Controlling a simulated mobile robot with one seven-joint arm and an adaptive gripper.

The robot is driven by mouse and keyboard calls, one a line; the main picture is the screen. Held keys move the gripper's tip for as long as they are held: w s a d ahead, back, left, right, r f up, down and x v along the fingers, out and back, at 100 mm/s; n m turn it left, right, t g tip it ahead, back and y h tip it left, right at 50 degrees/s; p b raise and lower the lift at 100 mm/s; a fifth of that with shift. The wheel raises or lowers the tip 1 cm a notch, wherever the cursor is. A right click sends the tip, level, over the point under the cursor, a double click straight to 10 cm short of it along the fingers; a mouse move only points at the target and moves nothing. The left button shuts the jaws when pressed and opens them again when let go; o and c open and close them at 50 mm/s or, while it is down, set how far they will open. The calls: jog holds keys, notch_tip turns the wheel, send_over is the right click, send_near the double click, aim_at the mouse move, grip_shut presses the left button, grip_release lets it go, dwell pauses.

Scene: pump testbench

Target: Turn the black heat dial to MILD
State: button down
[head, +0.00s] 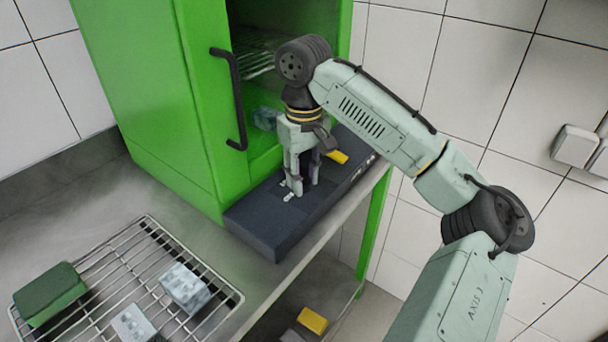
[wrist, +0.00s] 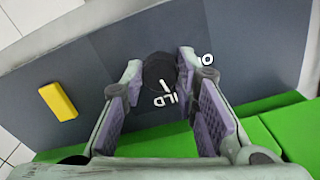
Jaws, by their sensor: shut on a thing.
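The black heat dial (wrist: 156,70) is round and sits on the dark grey panel between my fingertips in the wrist view. Its white pointer mark is towards the bottom of the picture, near a white label (wrist: 165,99) that appears to end in "LD"; the rest is unclear. My gripper (wrist: 160,64) is shut on the dial, one finger on each side. In the head view, my gripper (head: 300,186) points down at the panel and hides the dial. White markings (head: 289,197) show beside the fingers.
The dark panel (head: 262,228) runs along the front of an open green cabinet (head: 160,90). A yellow piece (head: 338,157) is on the panel. A wire rack (head: 150,235) with a green block (head: 50,293) and pale blocks (head: 185,287) stands at left. Another yellow block (head: 312,320) lies lower down.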

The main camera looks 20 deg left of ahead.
aim_at(304, 180)
jog(key=shift+m, duration=0.7)
jog(key=c, duration=1.2)
grip_release()
jog(key=shift+c, duration=0.2)
jog(key=shift+r, duration=0.1)
notch_tip(304, 180, up, 12)
jog(key=shift+s, duration=0.1)
